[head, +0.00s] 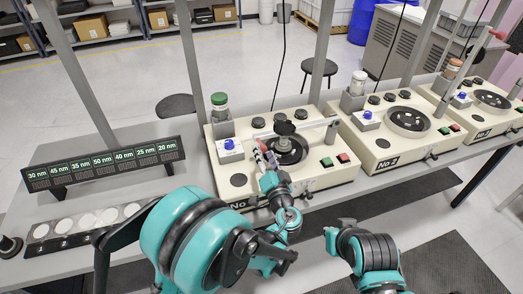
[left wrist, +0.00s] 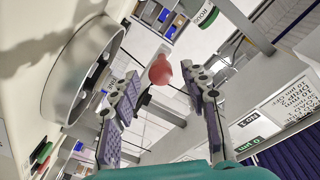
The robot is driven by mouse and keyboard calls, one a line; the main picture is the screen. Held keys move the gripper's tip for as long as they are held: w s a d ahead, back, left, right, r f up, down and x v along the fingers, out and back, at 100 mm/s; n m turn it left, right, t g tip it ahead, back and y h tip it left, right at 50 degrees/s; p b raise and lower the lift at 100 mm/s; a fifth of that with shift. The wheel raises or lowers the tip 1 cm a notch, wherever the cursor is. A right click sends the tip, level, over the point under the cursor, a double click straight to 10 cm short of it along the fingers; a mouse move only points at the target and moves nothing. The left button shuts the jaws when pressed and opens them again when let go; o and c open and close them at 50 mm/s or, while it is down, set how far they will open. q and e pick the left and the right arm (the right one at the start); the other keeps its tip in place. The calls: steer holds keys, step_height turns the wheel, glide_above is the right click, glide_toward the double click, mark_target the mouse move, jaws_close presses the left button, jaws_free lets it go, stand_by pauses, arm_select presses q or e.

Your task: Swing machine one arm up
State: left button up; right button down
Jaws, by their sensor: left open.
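Several cream machines stand in a row on the bench in the head view. My left gripper (head: 265,156) is open at that plate's left side. In the left wrist view, a red knob (left wrist: 160,70) shows between the open fingers (left wrist: 162,93); contact cannot be told. My right gripper's fingers do not show.
Machine No 2 (head: 397,142) stands in the middle. A green-capped bottle (head: 220,103) and grey frame posts (head: 190,60) rise near my left arm. A display strip (head: 104,165) and a row of white discs (head: 88,221) are at the left.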

mark_target(264, 151)
arm_select(q)
steer(key=shift+x, duration=1.6)
